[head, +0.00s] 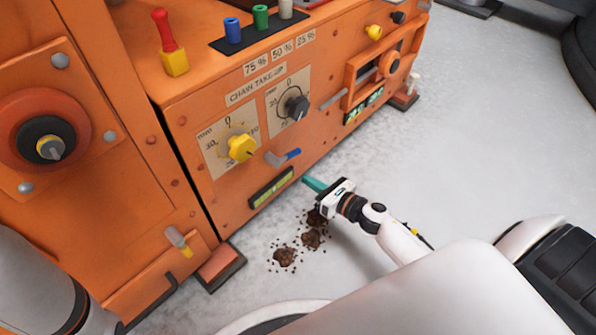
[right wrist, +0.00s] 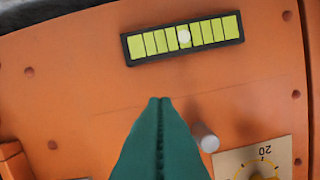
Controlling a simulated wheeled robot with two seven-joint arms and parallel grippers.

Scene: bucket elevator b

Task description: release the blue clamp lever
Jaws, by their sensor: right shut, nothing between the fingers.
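The blue clamp lever (head: 293,153) sticks out of the orange panel, below the yellow knob and above a level vial (head: 271,187). Its blue tip points right from a grey base. My right gripper (head: 310,183) is shut and empty, its teal fingers just right of the vial and below the lever, apart from it as far as I can tell. In the right wrist view, the shut fingers (right wrist: 160,100) point at the panel below the vial. A grey peg (right wrist: 206,138), probably the lever's base, stands beside them; no blue shows there. My left gripper is out of view.
The yellow knob (head: 241,148) and black knob (head: 297,107) sit on dials above the lever. A second vial (head: 364,106) is farther right. Brown clumps (head: 285,257) lie on the floor below the panel. The grey floor (head: 480,140) to the right is clear.

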